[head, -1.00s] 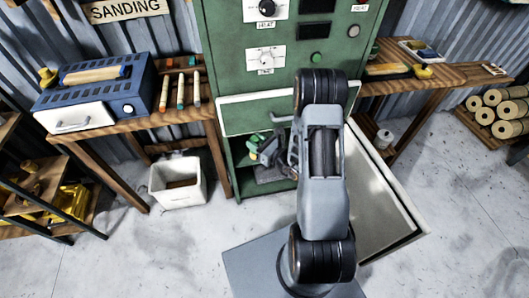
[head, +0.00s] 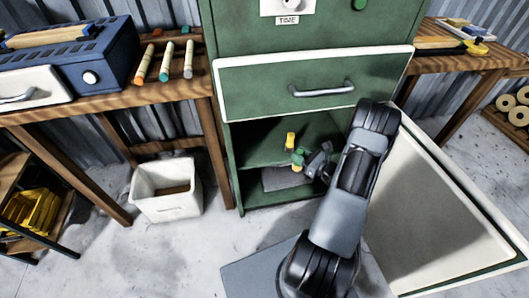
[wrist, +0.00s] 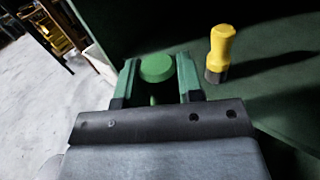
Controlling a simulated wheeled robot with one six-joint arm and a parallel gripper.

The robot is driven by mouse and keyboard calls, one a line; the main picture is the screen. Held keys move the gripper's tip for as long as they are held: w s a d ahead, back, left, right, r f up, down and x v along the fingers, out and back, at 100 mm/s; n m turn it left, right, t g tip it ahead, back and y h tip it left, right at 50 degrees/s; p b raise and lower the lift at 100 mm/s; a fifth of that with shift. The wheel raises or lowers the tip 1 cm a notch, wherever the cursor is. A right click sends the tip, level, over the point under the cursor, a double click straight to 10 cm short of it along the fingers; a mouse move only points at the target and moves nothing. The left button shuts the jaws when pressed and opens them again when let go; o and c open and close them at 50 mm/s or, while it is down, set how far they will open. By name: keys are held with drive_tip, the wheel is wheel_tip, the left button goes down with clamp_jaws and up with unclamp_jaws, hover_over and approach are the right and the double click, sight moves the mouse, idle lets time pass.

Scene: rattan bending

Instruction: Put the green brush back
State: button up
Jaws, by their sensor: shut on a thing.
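My gripper (wrist: 157,85) is shut on the green brush (wrist: 157,68), whose round green top shows between the two fingers in the wrist view. The lower part of the brush is mostly hidden by the gripper. In the head view my gripper (head: 305,161) and the small green brush (head: 297,156) are at the open lower compartment of the green cabinet (head: 235,165). A yellow brush (wrist: 221,52) with a dark base stands upright on the green shelf, right of my gripper and apart from it; it also shows in the head view (head: 290,140).
The cabinet's door (head: 440,210) stands open at the right, beside my arm. A closed drawer (head: 310,88) is above the compartment. A white bin (head: 166,190) stands on the floor at left. Wooden benches (head: 110,108) flank the cabinet.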

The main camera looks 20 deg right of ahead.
drive_tip(key=shift+f+b+x, duration=0.6)
drive_tip(key=shift+b+x, duration=0.05)
drive_tip(key=shift+x, duration=2.25)
drive_tip(key=shift+f+b+x, duration=0.6)
drive_tip(key=shift+b+x, duration=0.05)
drive_tip(key=shift+x, duration=2.2)
drive_tip(key=shift+f+b+x, duration=0.6)
drive_tip(key=shift+b+x, duration=0.05)
drive_tip(key=shift+x, duration=2.25)
drive_tip(key=shift+d, duration=0.1)
drive_tip(key=shift+f, duration=0.2)
drive_tip(key=o, duration=0.9)
